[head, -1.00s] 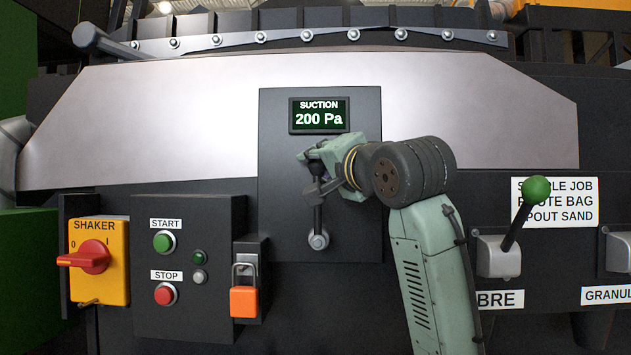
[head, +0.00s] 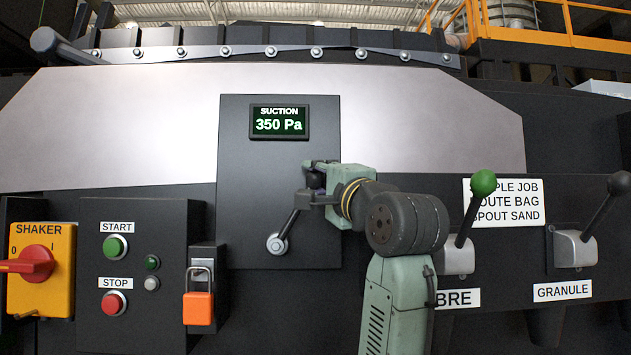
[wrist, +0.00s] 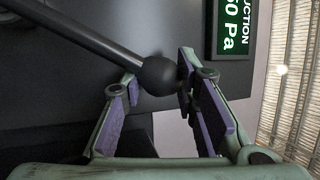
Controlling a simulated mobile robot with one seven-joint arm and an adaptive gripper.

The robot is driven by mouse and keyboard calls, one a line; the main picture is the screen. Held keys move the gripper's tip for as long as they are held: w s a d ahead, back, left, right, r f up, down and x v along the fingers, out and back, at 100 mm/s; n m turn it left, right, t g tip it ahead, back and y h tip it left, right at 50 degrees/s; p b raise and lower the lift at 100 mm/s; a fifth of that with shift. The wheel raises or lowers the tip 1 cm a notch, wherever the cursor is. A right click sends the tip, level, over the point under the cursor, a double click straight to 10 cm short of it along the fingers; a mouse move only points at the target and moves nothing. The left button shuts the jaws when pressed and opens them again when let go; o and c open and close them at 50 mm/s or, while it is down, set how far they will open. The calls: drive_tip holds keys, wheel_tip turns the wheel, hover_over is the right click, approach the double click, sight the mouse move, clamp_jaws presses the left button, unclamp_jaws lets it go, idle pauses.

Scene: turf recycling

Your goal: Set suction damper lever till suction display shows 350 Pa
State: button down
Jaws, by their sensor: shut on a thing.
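The suction display (head: 279,122) at the top of the dark panel reads 350 Pa. It also shows partly in the wrist view (wrist: 232,30). The suction damper lever (head: 289,226) tilts up and to the right from its round pivot (head: 277,243). My gripper (head: 314,187) is at the lever's top end. In the wrist view, the lever's black ball knob (wrist: 160,75) sits between the two purple-padded fingers of my gripper (wrist: 158,82), which is shut on it. In the head view the gripper partly covers the knob.
On the left are the shaker switch (head: 36,262), the start button (head: 115,247), the stop button (head: 114,303) and an orange padlock (head: 198,308). On the right stand a green-knobbed lever (head: 470,215) and a black-knobbed granule lever (head: 601,215).

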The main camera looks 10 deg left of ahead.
drive_tip(key=shift+s+a+f, duration=0.1)
drive_tip(key=shift+a, duration=0.15)
drive_tip(key=c, duration=1.3)
unclamp_jaws()
drive_tip(key=shift+d, duration=0.1)
drive_tip(key=shift+s+d, duration=0.15)
drive_tip(key=shift+s, duration=0.05)
drive_tip(key=v, duration=1.1)
drive_tip(key=shift+s+d+f, duration=0.15)
drive_tip(key=shift+f, duration=0.05)
